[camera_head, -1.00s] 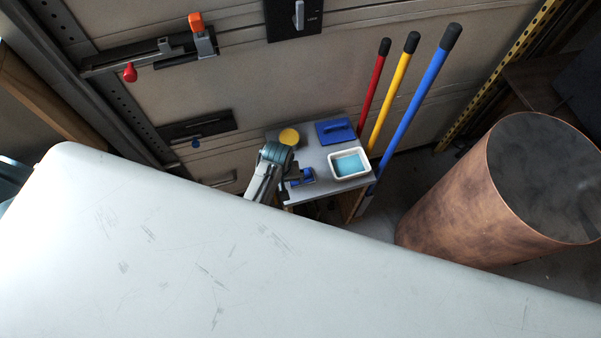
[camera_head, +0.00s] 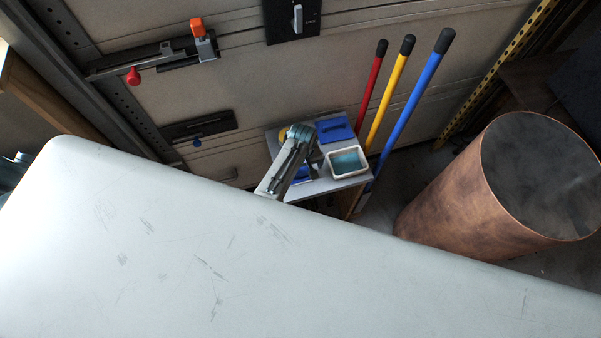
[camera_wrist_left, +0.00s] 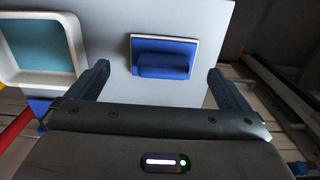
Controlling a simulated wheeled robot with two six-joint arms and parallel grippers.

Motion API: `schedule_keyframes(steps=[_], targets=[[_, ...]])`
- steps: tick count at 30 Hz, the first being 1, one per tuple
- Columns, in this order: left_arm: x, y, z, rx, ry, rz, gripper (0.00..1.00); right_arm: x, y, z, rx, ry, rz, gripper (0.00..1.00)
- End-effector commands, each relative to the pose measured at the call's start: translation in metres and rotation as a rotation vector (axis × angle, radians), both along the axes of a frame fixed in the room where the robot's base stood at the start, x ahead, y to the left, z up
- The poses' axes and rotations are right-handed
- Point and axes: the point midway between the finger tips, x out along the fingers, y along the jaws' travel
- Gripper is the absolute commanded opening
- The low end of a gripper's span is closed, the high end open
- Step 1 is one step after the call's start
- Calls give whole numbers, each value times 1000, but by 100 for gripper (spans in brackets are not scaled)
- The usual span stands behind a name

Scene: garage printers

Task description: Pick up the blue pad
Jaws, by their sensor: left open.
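A blue pad (camera_head: 305,174) with a light-edged base lies on the small grey table (camera_head: 347,188) near its front left, partly hidden by my left arm in the head view. In the left wrist view the pad (camera_wrist_left: 163,58) lies between the two fingers in the picture, and they are apart from it. My left gripper (camera_wrist_left: 157,72) is open and empty above the table. My right gripper is not in view.
A white tray with blue inside (camera_head: 348,162) stands right of the pad. A blue board with a handle (camera_head: 335,128) and a yellow round thing (camera_head: 284,133) are at the table's back. Coloured poles (camera_head: 384,100) lean behind; a copper drum (camera_head: 455,200) stands right.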

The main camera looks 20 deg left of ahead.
Motion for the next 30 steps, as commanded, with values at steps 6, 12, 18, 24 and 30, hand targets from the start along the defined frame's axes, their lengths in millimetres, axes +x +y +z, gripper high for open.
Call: schedule_keyframes(steps=[6, 12, 18, 24, 30], targets=[[1, 6, -26, 2, 1, -1, 100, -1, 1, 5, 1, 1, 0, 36], [2, 6, -37, 1, -2, -1, 100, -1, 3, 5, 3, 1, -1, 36], [2, 6, -38, 1, -2, 0, 100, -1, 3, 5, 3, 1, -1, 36], [1, 6, -38, 1, -1, -1, 65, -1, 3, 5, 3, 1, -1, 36], [1, 6, -37, 1, -1, -1, 54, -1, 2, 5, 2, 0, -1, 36]])
